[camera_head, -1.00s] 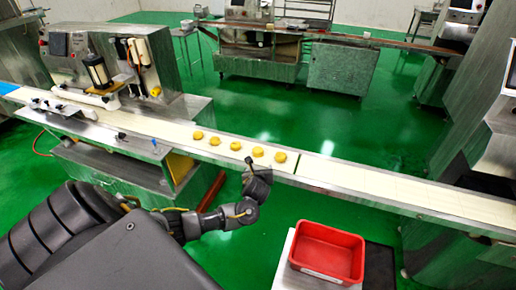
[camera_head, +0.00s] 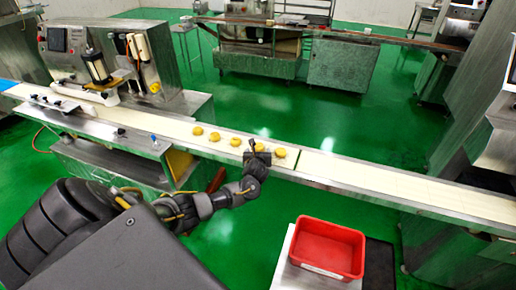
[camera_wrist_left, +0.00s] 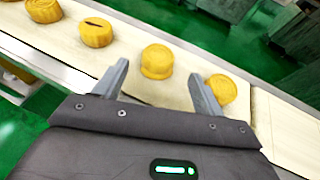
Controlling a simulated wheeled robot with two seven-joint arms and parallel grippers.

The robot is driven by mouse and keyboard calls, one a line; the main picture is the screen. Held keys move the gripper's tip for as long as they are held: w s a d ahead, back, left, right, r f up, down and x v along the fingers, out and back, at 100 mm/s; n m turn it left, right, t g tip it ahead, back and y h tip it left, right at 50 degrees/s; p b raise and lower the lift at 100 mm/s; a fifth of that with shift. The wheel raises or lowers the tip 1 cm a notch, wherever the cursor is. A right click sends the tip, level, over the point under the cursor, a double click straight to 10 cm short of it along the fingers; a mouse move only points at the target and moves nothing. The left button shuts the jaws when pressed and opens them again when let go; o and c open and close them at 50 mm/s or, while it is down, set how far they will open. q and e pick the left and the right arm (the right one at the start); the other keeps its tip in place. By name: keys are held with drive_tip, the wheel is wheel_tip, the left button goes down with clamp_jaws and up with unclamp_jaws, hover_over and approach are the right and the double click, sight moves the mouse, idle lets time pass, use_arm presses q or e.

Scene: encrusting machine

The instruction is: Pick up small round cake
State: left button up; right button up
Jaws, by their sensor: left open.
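Several small round yellow cakes lie in a row on the white conveyor belt. In the head view one cake (camera_head: 279,153) lies just right of my left gripper (camera_head: 253,147), and another (camera_head: 235,142) lies to its left. In the left wrist view my left gripper (camera_wrist_left: 157,85) is open and empty. One cake (camera_wrist_left: 157,62) shows between its fingers, a little beyond the tips. Another cake (camera_wrist_left: 221,89) is beside the right finger, partly hidden behind it. A cake with a dark slit on top (camera_wrist_left: 95,32) lies to the left. My right gripper is not in view.
The conveyor belt (camera_head: 340,168) runs across with metal edges. A red bin (camera_head: 327,249) stands on a platform at the lower right. A machine (camera_head: 110,65) stands over the belt at the left. The belt right of the cakes is clear.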

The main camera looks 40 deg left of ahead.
sight(258, 146)
use_arm(q)
drive_tip(key=x, duration=0.5)
drive_tip(key=shift+s+a+r, duration=0.1)
drive_tip(key=shift+r, duration=0.05)
drive_tip(key=c, duration=1.1)
drive_tip(key=shift+r, duration=0.15)
drive_tip(key=shift+r, duration=0.5)
drive_tip(key=s+d+r, duration=0.1)
drive_tip(key=s+r, duration=0.3)
drive_tip(key=s+d+r+p, duration=0.1)
drive_tip(key=s+d+r, duration=0.1)
drive_tip(key=s+r, duration=0.2)
drive_tip(key=s+d+r, duration=0.1)
drive_tip(key=s+r, duration=0.2)
drive_tip(key=s, duration=0.2)
drive_tip(key=shift+s+d+r+p, duration=0.15)
drive_tip(key=shift+s+r+p, duration=0.05)
drive_tip(key=shift+r+p, duration=0.2)
